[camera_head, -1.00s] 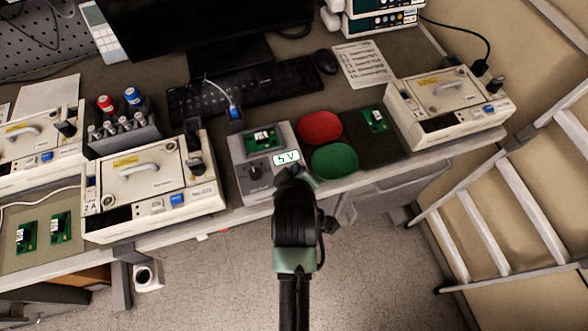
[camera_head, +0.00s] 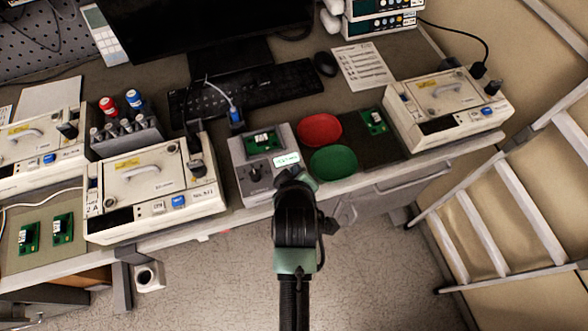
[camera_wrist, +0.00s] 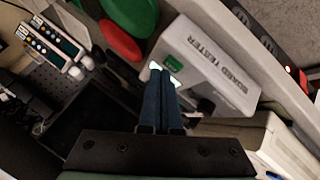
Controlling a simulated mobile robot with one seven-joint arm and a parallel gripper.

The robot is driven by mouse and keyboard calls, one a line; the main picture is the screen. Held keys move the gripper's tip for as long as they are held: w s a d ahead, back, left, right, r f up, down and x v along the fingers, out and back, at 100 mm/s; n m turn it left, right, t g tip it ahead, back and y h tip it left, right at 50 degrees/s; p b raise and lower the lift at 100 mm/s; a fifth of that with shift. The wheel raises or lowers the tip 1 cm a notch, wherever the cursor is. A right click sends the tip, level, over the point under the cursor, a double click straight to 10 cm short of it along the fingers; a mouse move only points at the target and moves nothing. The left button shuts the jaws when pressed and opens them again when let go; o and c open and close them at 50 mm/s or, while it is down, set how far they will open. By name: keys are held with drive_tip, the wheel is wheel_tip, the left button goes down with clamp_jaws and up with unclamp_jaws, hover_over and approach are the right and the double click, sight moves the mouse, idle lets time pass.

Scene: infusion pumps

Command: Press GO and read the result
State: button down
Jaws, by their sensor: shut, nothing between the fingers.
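The grey board tester (camera_head: 243,172) stands on the bench, with a green circuit board (camera_head: 262,140) at its back. Its lit display (camera_head: 286,160) shows small text that I cannot read. A black knob (camera_head: 254,172) is left of the display. In the head view my wrist hides the button and the fingertips.
A red pad (camera_head: 320,129) and a green pad (camera_head: 334,162) lie right of the tester. White pumps stand left (camera_head: 150,195) and right (camera_head: 448,105). A cable plug (camera_head: 236,118) is behind the tester. The floor in front is open.

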drive_tip(key=shift+r, duration=0.35)
wheel_tip(320, 180, up, 5)
drive_tip(key=p, duration=0.5)
idle(0.4)
idle(0.3)
